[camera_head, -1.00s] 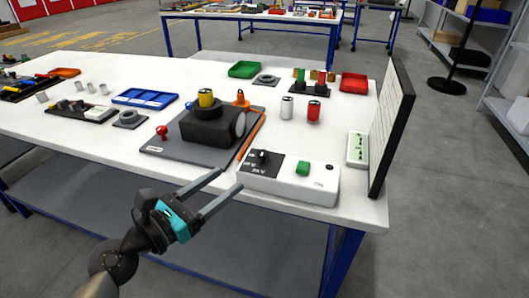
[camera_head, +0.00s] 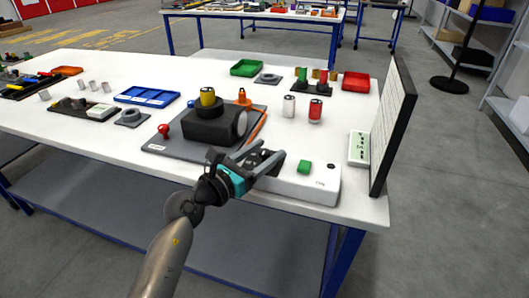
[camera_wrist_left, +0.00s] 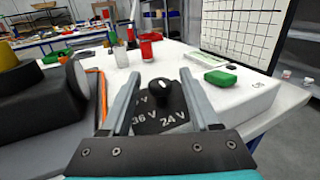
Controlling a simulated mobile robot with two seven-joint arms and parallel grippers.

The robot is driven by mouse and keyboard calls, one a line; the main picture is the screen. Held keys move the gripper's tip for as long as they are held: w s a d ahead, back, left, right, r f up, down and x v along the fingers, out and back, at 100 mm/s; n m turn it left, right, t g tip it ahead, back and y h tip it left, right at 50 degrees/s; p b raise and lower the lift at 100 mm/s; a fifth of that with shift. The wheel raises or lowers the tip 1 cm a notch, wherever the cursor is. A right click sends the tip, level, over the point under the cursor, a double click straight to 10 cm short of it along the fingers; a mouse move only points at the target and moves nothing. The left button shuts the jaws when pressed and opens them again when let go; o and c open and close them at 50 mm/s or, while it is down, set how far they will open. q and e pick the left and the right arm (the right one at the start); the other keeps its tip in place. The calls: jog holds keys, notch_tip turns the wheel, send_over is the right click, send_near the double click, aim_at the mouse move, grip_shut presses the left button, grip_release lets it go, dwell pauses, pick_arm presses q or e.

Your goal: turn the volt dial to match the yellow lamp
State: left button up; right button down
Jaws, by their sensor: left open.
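The volt dial is a black knob (camera_wrist_left: 163,92) on a black plate with white voltage marks, of which "36 V" and "24 V" are readable in the left wrist view. It sits on the white box (camera_head: 310,184), which also has a green button (camera_head: 304,167). My left gripper (camera_head: 270,152) is open over the box's left end. In the left wrist view its two fingers stand on either side of the knob, and I see no clear contact. The yellow lamp (camera_head: 207,97) stands on a black block (camera_head: 208,125) behind and left of the box. My right gripper is out of view.
A dark upright board with a white gridded face (camera_head: 392,125) stands right of the box, beside a small pale panel (camera_head: 359,148). A red can (camera_head: 315,110) and a white can (camera_head: 289,106) stand behind the box. An orange cone (camera_head: 242,97) is near the lamp.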

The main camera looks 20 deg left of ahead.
pick_arm(q)
grip_shut()
dwell(0.6)
